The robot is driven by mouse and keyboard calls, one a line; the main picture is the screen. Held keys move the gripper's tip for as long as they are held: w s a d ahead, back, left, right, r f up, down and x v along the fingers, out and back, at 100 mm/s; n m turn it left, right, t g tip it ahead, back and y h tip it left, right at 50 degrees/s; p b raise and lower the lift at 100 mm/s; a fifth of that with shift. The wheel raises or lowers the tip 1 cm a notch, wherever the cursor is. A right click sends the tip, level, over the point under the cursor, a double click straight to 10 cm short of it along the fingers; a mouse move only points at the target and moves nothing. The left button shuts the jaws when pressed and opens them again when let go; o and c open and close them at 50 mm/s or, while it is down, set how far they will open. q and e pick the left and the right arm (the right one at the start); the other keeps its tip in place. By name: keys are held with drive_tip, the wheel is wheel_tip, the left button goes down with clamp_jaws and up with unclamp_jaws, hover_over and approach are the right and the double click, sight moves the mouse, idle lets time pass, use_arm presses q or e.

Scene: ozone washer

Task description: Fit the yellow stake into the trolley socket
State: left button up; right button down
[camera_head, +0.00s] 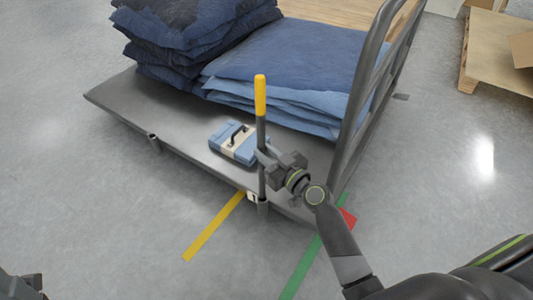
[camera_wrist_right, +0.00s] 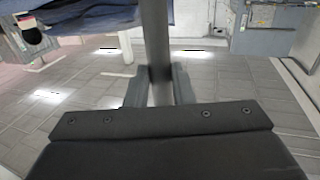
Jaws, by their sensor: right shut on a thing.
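The stake (camera_head: 261,95) is a dark upright pole with a yellow top. My right gripper (camera_head: 264,157) is shut on its dark shaft, below the yellow part. In the right wrist view the shaft (camera_wrist_right: 155,35) stands between the two fingers (camera_wrist_right: 158,88). The stake's lower end lines up with a socket (camera_head: 263,207) on the near edge of the grey trolley (camera_head: 120,100). I cannot tell whether the end is inside the socket or just above it. A second socket (camera_head: 154,143) is farther left on that edge. Part of my left gripper (camera_head: 22,287) shows at the bottom left corner.
A blue and cream case (camera_head: 226,151) with a black handle lies on the deck close to the stake. Stacks of dark blue (camera_head: 190,25) and lighter blue cloth (camera_head: 275,65) fill the back. The trolley's grey rail (camera_head: 365,75) rises at right. Floor in front is clear.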

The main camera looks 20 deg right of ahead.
drive_tip(key=shift+f+b, duration=0.35)
drive_tip(key=shift+b, duration=0.05)
drive_tip(key=c, duration=1.3)
unclamp_jaws()
drive_tip(key=shift+o, duration=0.2)
drive_tip(key=shift+r+p, duration=0.5)
drive_tip(key=shift+p, duration=0.15)
drive_tip(key=shift+r+p, duration=0.35)
drive_tip(key=shift+p, duration=0.1)
drive_tip(key=b+v, duration=0.1)
drive_tip(key=v, duration=1.1)
drive_tip(key=shift+f+b, duration=0.25)
drive_tip(key=shift+b, duration=0.1)
